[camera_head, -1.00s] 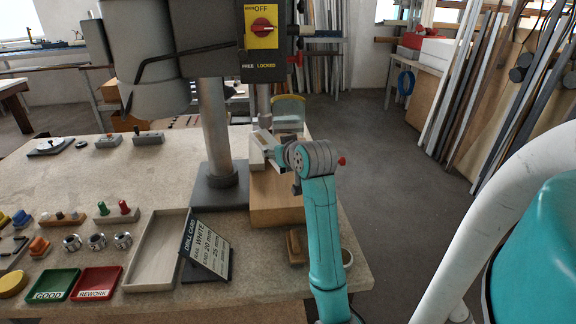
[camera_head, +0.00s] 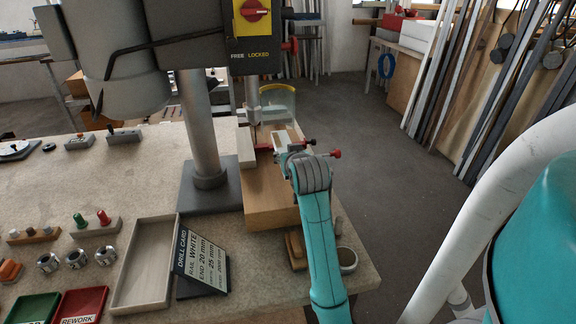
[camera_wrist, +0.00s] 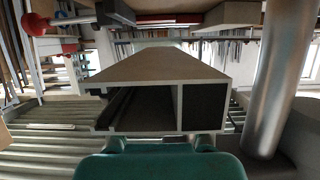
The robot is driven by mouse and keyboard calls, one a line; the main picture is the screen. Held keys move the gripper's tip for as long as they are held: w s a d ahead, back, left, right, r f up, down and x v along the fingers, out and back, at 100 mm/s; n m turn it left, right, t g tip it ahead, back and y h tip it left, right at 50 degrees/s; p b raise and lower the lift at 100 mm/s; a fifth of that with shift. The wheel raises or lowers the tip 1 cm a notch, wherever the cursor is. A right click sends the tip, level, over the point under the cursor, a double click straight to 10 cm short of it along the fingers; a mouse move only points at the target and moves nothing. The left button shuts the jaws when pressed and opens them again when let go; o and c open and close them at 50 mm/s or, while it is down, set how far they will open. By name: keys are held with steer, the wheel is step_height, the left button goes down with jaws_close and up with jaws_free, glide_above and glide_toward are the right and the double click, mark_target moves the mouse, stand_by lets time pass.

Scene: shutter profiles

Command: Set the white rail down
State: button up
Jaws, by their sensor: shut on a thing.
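The white rail (camera_wrist: 150,76) fills the middle of the wrist view, its hollow, chambered end facing the camera. My gripper (camera_wrist: 160,150) shows as teal pads below that end and is shut on the rail. In the head view my gripper (camera_head: 289,146) is over the right side of the wooden block (camera_head: 268,196), under the drill press. My wrist hides most of the rail there; I cannot tell whether the rail touches the block.
The drill press column (camera_head: 204,130) stands left of the block. A red-tipped clamp (camera_head: 264,147) is close by my gripper. A drill card (camera_head: 205,262), an empty tray (camera_head: 146,262) and a red REWORK tray (camera_head: 82,306) lie on the bench. A small round cup (camera_head: 347,260) is near the right edge.

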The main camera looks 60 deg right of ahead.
steer(key=shift+f, duration=1.65)
steer(key=shift+f, duration=0.6)
steer(key=o, duration=1.3)
steer(key=shift+r, duration=0.1)
steer(key=shift+r, duration=0.35)
steer(key=v, duration=1.2)
steer(key=shift+r, duration=0.2)
